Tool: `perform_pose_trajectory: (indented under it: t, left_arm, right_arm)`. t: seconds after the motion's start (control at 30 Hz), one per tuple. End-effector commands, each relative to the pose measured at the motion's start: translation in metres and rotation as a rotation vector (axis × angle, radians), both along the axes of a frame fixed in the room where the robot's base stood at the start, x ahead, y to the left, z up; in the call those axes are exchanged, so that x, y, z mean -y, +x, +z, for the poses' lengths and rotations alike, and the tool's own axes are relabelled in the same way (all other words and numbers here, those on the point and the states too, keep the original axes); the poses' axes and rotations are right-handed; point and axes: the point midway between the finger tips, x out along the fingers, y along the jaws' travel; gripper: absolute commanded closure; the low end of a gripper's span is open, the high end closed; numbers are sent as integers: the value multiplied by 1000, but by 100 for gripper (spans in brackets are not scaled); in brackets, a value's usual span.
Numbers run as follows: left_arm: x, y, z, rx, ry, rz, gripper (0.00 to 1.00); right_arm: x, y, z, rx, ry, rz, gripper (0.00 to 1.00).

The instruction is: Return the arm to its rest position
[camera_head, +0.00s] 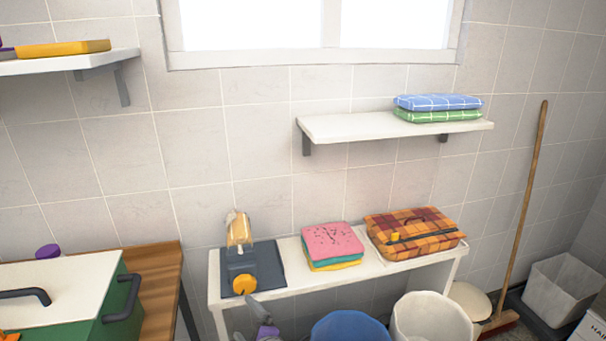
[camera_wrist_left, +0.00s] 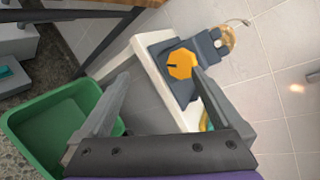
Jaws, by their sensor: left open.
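My left gripper (camera_head: 258,322) shows only in part at the bottom edge of the head view, low in front of the white bench. In the left wrist view, its two grey fingers (camera_wrist_left: 160,76) are spread apart, with nothing held between them. One fingertip overlaps the orange knob (camera_wrist_left: 181,64) of the dispenser in that picture; I cannot tell how far apart they are. The dispenser (camera_head: 239,262), with an amber bottle and a dark blue base, stands at the left end of the white bench (camera_head: 294,296). My right gripper is not in view.
Folded pink, yellow and teal towels (camera_head: 333,241) and an orange plaid case (camera_head: 415,232) sit on the bench. Blue (camera_head: 349,328) and white (camera_head: 432,318) bins stand before it. A green bin (camera_wrist_left: 50,130) shows in the wrist view. A broom (camera_head: 524,205) leans at right.

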Motion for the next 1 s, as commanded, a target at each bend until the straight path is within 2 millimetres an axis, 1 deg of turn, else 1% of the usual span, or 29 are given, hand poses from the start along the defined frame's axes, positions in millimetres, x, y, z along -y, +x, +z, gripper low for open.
perform_pose_trajectory:
  t: [0.03,0.07,0.1,0.17,0.2,0.33,0.4,0.5,0.6,0.7,0.8,1.0]
  left_arm:
    - [-19,-17,4,-10,-105,59,0]
    - [-28,-27,3,-14,-179,98,0]
    - [-40,-43,2,-19,-280,154,0]
    - [-52,-68,-1,-24,-436,244,0]
    - [-59,-84,-3,-23,-540,305,0]
    - [-67,-139,-9,-12,-872,513,0]
    - [-64,-166,-12,1,-1043,626,0]
    - [-55,-196,-14,21,-1255,769,0]
    - [-45,-216,-15,37,-1416,878,0]
    - [-37,-228,-15,48,-1518,948,0]
    - [-33,-232,-15,51,-1564,979,0]
    - [-32,-233,-16,50,-1571,984,0]
  right_arm:
    - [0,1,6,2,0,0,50]
    - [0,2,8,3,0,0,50]
    - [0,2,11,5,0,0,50]
    - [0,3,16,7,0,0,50]
    - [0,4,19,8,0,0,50]
    - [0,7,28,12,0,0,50]
    - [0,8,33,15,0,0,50]
    - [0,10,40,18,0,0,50]
    - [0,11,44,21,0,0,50]
    - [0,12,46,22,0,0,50]
    - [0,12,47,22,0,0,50]
    - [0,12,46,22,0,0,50]
